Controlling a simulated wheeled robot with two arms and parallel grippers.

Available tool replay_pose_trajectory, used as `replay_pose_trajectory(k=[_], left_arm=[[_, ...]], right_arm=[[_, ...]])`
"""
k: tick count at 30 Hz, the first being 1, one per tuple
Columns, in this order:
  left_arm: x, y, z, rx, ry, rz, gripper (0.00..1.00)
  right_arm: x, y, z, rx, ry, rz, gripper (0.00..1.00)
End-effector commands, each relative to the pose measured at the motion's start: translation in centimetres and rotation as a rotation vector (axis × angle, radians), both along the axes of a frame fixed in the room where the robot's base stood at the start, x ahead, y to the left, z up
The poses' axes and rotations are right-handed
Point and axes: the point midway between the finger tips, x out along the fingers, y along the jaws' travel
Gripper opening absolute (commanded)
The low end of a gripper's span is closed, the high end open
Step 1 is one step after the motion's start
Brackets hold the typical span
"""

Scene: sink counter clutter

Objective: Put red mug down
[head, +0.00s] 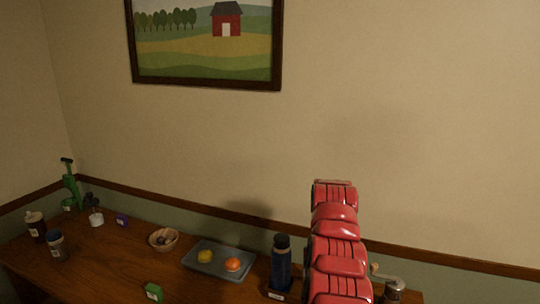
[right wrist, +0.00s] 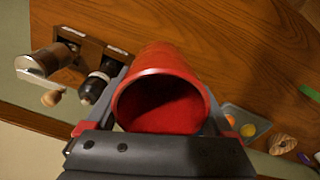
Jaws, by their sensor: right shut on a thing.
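The red mug (right wrist: 160,92) is in my right gripper (right wrist: 165,80), whose fingers are shut on its two sides. The mug's open mouth faces the wrist camera and it looks empty. Beyond it in the right wrist view is the brown wooden counter (right wrist: 200,30); I cannot tell whether the mug touches it. In the head view my red right arm covers the right part of the counter, and the mug and right gripper do not show. My left gripper is in neither view.
A dark blue bottle (head: 281,262) and a crank grinder (head: 393,290) stand near my right arm. A grey tray (head: 190,262) holds a lemon (head: 205,256) and an orange (head: 232,264). A basket (head: 163,246) and green box (head: 154,292) lie left. Bare wood shows between them.

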Motion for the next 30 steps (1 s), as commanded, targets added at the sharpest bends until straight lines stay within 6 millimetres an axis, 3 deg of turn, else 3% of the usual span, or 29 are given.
replay_pose_trajectory(k=[3, 6, 23, 30], left_arm=[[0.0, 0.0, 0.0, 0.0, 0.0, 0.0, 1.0], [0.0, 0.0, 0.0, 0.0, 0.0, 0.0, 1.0], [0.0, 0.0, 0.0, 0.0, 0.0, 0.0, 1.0], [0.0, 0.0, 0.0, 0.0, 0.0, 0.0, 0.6]], right_arm=[[-0.1, -2.9, 0.0, -0.001, -0.001, -0.001, 0.11], [-0.2, -3.6, 0.0, -0.001, 0.001, 0.004, 0.11], [-0.2, -3.5, 0.0, 0.005, 0.005, 0.003, 0.11], [-0.2, -3.5, -0.1, 0.0, 0.003, 0.007, 0.11]])
